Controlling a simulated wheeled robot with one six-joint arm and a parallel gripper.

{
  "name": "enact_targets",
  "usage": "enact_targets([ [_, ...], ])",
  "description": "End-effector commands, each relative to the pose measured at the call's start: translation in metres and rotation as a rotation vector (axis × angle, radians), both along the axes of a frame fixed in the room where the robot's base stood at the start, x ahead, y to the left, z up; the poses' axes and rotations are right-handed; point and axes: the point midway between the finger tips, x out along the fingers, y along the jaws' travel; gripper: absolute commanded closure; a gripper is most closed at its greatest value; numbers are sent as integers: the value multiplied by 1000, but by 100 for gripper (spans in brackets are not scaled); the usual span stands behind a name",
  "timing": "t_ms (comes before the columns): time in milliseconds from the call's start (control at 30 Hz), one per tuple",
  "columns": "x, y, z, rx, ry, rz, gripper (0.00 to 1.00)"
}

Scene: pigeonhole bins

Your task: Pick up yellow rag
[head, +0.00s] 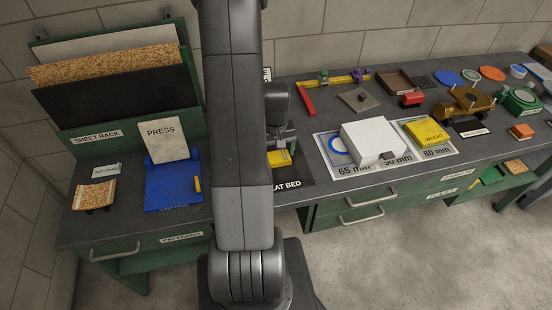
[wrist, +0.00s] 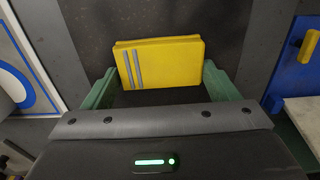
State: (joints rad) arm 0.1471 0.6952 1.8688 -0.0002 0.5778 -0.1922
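The yellow rag (wrist: 160,62) is a flat folded yellow piece with two grey stripes near its left end. In the wrist view it lies over the dark flat bed, between and just past the green fingers of my gripper (wrist: 160,75). The fingers are wide apart, one near each short end of the rag. No firm squeeze shows. In the head view the rag (head: 279,158) shows just below my gripper (head: 281,143), partly hidden by my arm. The flat bed (head: 300,170) is a dark labelled mat.
Right of the flat bed stand a white block (head: 374,141) and a yellow weight (head: 428,132) on marked sheets. A blue press (head: 173,188) and sheet rack (head: 115,85) are left of my arm. A red and yellow caliper (head: 330,82) lies behind. More parts crowd the right end.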

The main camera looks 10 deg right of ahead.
Motion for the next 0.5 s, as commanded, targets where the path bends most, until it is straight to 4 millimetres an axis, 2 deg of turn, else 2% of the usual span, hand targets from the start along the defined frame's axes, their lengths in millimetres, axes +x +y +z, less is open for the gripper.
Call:
enact_targets([
  [33,0,0,0,0,0,0,35],
  [67,0,0,0,0,0,0,40],
  [367,0,0,2,0,-1,0,41],
  [500,1,0,14,-1,-4,0,41],
])
